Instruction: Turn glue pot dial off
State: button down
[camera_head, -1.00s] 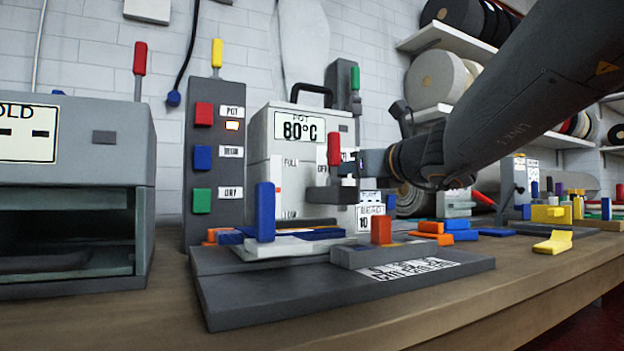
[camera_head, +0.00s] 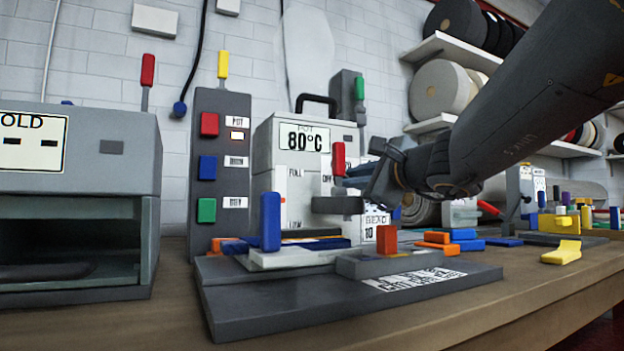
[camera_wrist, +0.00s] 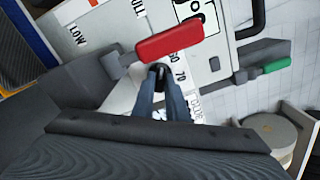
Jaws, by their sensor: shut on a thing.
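The glue pot (camera_head: 262,152) is a light grey box with a black top handle and a display reading 80°C. Its dial has an upright red handle (camera_head: 338,157) on the front right, beside printed markings partly hidden by my gripper. My gripper (camera_head: 346,181) is at the dial just below the red handle. In the wrist view my gripper (camera_wrist: 158,75) has its fingertips closed together around a small dark part directly beside the red handle (camera_wrist: 170,40). Numbers such as 70 show beside it. The exact grip on the dial is partly hidden.
A grey switch panel (camera_head: 220,165) with red, blue and green buttons stands left of the pot. A blue upright block (camera_head: 270,221) and a red block (camera_head: 387,239) stand in front. A grey oven-like box (camera_head: 75,195) fills the left. Shelves with rolls are behind right.

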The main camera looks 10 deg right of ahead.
jog(key=n, duration=0.6)
dwell(0.6)
jog(key=c, duration=1.8)
grip_release()
jog(key=shift+o, duration=0.2)
jog(key=shift+s+p, duration=0.1)
jog(key=shift+p, duration=0.25)
jog(key=p+v, duration=0.7)
jog(key=p, duration=0.4)
jog(key=shift+s, duration=0.25)
